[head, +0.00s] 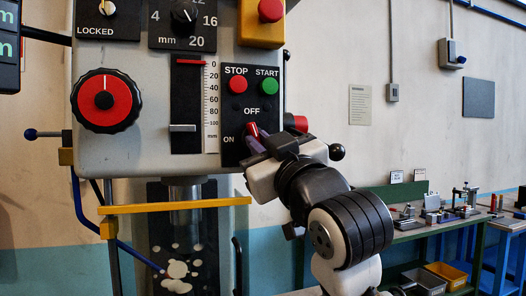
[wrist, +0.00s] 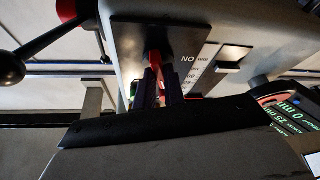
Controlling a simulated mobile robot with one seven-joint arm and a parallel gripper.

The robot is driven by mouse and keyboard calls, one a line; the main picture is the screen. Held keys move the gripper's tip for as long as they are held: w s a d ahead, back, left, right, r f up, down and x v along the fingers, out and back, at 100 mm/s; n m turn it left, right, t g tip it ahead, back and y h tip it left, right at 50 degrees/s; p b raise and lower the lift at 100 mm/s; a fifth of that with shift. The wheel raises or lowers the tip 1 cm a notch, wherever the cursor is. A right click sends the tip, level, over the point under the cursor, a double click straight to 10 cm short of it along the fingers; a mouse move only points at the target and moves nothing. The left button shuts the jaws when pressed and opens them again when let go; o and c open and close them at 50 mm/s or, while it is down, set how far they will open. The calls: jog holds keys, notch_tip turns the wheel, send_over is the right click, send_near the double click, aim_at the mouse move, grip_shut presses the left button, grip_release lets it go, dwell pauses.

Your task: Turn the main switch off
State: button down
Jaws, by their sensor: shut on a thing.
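The main switch is a red handle (head: 252,129) on the black plate of the machine's front panel, with OFF printed above and ON at its lower left. My gripper (head: 258,142) reaches it from the lower right and is shut on it. In the wrist view the red handle (wrist: 154,62) shows between the two dark fingers of my gripper (wrist: 160,84), with the ON lettering upside down beside it. The fingers hide much of the handle, so I cannot tell its exact setting.
Red STOP (head: 236,85) and green START (head: 269,86) buttons sit just above. A yellow box with a red button (head: 270,10) is higher up. A big red-black knob (head: 105,101) is at left. A black ball-ended lever (head: 337,152) stands close right of my gripper.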

jog(key=shift+a+f+m+t+h, duration=0.1)
jog(key=shift+m+t+h, duration=0.45)
jog(key=shift+m, duration=0.9)
jog(key=shift+a+m+t+h, duration=0.15)
jog(key=shift+m+h, duration=0.7)
jog(key=shift+m, duration=0.6)
jog(key=shift+d, duration=0.1)
jog(key=c, duration=1.5)
grip_release()
jog(key=shift+s, duration=0.1)
jog(key=b+v, duration=0.4)
jog(key=v, duration=0.9)
jog(key=shift+s+f+b, duration=0.1)
jog(key=shift+s+b, duration=0.3)
